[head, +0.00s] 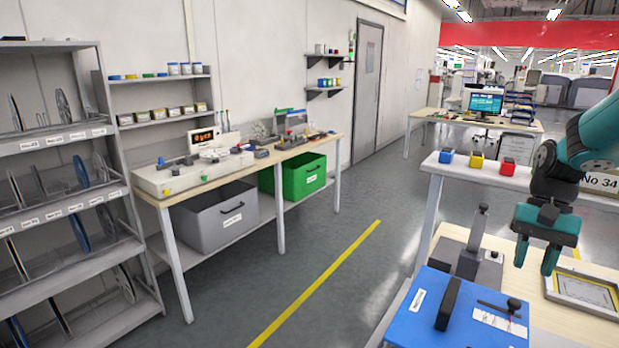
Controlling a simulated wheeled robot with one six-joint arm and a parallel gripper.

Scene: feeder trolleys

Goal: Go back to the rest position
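My gripper (536,262) hangs at the right side of the head view, pointing down. It is teal with two fingers spread apart, and nothing shows between them. It is in front of the shelf and above the wooden worktop (533,262). My teal arm enters from the right edge and ends in a dark wrist joint.
A blue feeder (405,328) with a black handle lies below left of my gripper. A framed plate (582,293) is at right. Blue, yellow and red cubes stand on the white shelf (433,164). A workbench (163,197) and reel rack (70,217) line the left; the floor (335,235) is clear.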

